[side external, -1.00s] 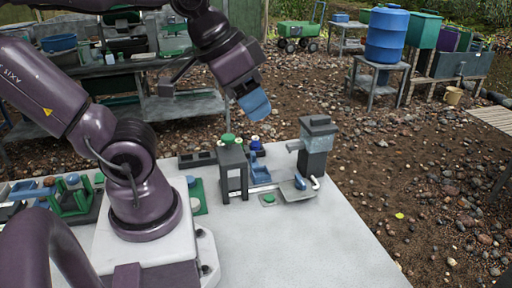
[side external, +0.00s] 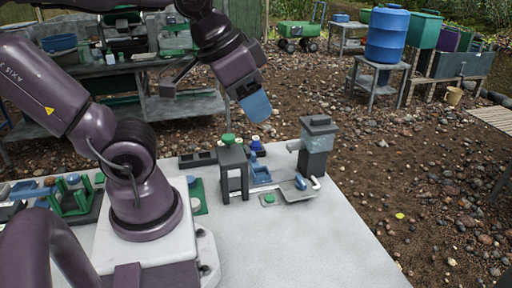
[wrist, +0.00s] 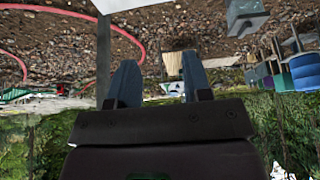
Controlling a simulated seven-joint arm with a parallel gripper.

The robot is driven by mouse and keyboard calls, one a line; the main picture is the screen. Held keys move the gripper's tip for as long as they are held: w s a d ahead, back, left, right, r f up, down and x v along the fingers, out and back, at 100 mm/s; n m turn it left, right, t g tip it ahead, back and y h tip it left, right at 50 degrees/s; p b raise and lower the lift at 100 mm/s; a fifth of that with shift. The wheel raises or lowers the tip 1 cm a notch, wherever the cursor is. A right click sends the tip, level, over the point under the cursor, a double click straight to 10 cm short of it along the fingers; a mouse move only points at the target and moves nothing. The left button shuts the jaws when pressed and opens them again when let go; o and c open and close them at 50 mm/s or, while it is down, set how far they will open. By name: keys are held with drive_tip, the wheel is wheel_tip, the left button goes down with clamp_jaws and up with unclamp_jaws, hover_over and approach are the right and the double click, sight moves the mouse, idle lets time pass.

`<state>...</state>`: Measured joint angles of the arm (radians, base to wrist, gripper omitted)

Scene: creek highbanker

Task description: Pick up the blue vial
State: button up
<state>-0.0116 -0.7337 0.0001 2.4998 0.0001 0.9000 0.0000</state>
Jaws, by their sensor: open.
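A small dark blue vessel with a light top (side external: 256,144), which looks like the blue vial, stands on the white table behind the grey stand. Its lower part is partly hidden. My gripper (side external: 256,108) is in the air above and behind it, apart from it, with blue fingers angled down. In the wrist view, my gripper (wrist: 160,82) has its two fingers apart with nothing between them. The vial cannot be made out in the wrist view.
A grey stand (side external: 233,174) and a green-topped item (side external: 228,139) are close beside the vial. A dark dispenser (side external: 317,147) stands to the right. A blue holder (side external: 260,173) is in front. The table's front right (side external: 310,245) is clear.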

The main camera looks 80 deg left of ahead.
drive_tip(key=w+a+f+n+g, duration=0.3)
drive_tip(key=w+a+f, duration=0.2)
drive_tip(key=a, duration=0.1)
drive_tip(key=n+g+y, duration=0.4)
drive_tip(key=n, duration=1.4)
approach(256, 138)
drive_tip(key=x, duration=0.5)
drive_tip(key=shift+a+f, duration=0.15)
drive_tip(key=shift+a, duration=0.25)
drive_tip(key=shift+d+x, duration=0.2)
drive_tip(key=shift+x, duration=2.5)
drive_tip(key=shift+c, duration=0.4)
drive_tip(key=c, duration=0.5)
